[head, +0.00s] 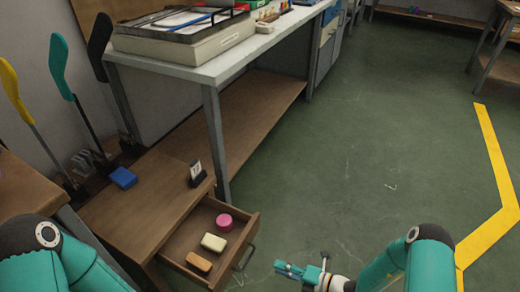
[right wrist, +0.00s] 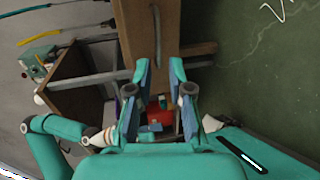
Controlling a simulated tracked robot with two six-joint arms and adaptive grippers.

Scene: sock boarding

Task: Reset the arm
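My right gripper (head: 286,269) is low over the green floor, to the right of the open drawer (head: 250,226). In the right wrist view its two fingers (right wrist: 161,66) stand apart with nothing held between them. My right arm (head: 400,262) comes in from the lower right. My left arm (head: 70,268) shows as teal links at the lower left; its gripper is not in sight.
The drawer holds a pink round item (head: 224,222), a cream block (head: 213,242) and an orange-brown block (head: 199,262). A blue block (head: 123,178) and a small card stand (head: 197,174) sit on the cabinet top (head: 135,212). Open floor (head: 350,170) lies right.

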